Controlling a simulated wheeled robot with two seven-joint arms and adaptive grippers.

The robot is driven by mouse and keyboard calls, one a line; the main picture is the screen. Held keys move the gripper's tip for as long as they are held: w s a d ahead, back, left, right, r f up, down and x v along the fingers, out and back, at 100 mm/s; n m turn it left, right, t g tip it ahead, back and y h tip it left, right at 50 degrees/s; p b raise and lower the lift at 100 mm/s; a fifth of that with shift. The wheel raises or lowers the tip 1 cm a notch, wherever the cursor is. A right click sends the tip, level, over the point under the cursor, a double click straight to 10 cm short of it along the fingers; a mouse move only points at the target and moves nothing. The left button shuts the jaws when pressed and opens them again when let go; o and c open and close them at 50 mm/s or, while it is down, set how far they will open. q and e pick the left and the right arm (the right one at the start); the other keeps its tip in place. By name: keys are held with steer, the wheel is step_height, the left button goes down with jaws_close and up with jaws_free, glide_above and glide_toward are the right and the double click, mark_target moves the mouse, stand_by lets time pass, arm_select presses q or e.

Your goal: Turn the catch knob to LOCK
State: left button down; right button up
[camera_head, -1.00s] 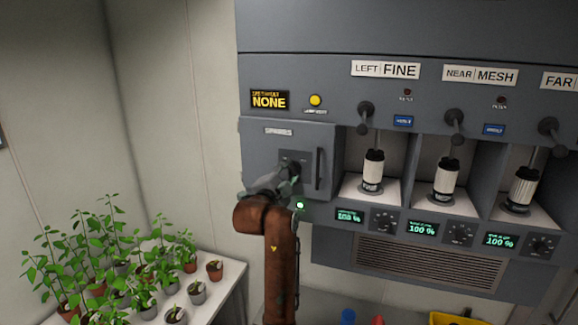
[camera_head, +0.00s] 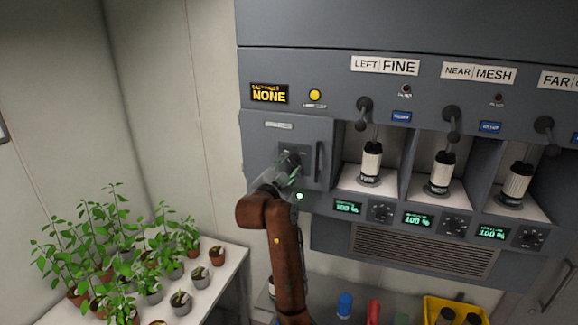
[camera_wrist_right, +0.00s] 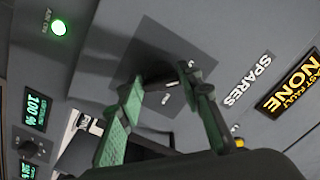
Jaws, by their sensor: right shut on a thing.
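The catch knob (camera_wrist_right: 157,76) is dark and stands on a dark square plate (camera_head: 297,152) on the SPARES door (camera_head: 262,150). My right gripper (camera_head: 288,168) reaches it from below left in the head view. In the right wrist view the green-padded fingers of the gripper (camera_wrist_right: 162,88) are shut on the knob, one on each side. The fingers and wrist hide part of the knob, and its lettering and pointing direction are not readable. My left gripper is in neither view.
A vertical door handle (camera_head: 319,162) stands close right of the knob. A green lamp (camera_head: 299,196) glows below. Bays with white-and-black cartridges (camera_head: 371,162) lie to the right. Potted plants (camera_head: 150,285) fill the table at lower left.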

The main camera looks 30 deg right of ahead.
steer(key=shift+f, duration=0.1)
steer(key=o, duration=1.2)
steer(key=shift+c, duration=0.2)
steer(key=v, duration=1.2)
steer(key=shift+w, duration=0.1)
